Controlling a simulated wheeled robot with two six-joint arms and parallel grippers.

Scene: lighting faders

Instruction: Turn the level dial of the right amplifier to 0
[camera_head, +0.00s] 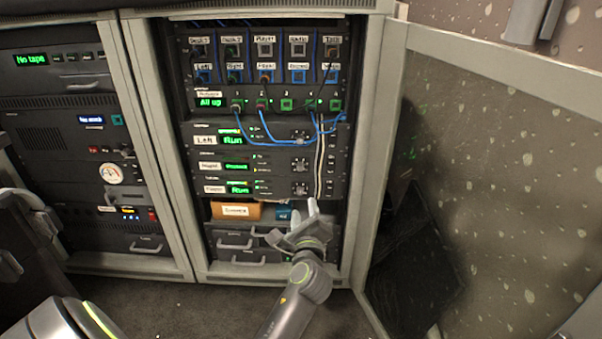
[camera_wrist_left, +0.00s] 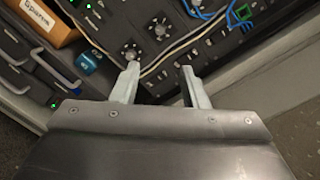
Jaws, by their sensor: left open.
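The right amplifier (camera_head: 238,165) is the middle of three stacked units in the open rack, labelled "Right", with a green display too small to read surely. Its level dial (camera_head: 300,164) is a dark round knob at the unit's right side; its setting is too small to read. Two dials show in the left wrist view, a nearer one (camera_wrist_left: 130,51) and a farther one (camera_wrist_left: 158,26); which is the right amplifier's I cannot tell for sure. My left gripper (camera_head: 305,211) is open and empty, below the amplifiers and apart from the dial; its fingers also show in the left wrist view (camera_wrist_left: 160,73). My right gripper is not in view.
An orange box (camera_head: 236,210) sits on the shelf below. The open rack door (camera_head: 490,150) stands at the right. Drawers with handles (camera_head: 235,243) lie lower.

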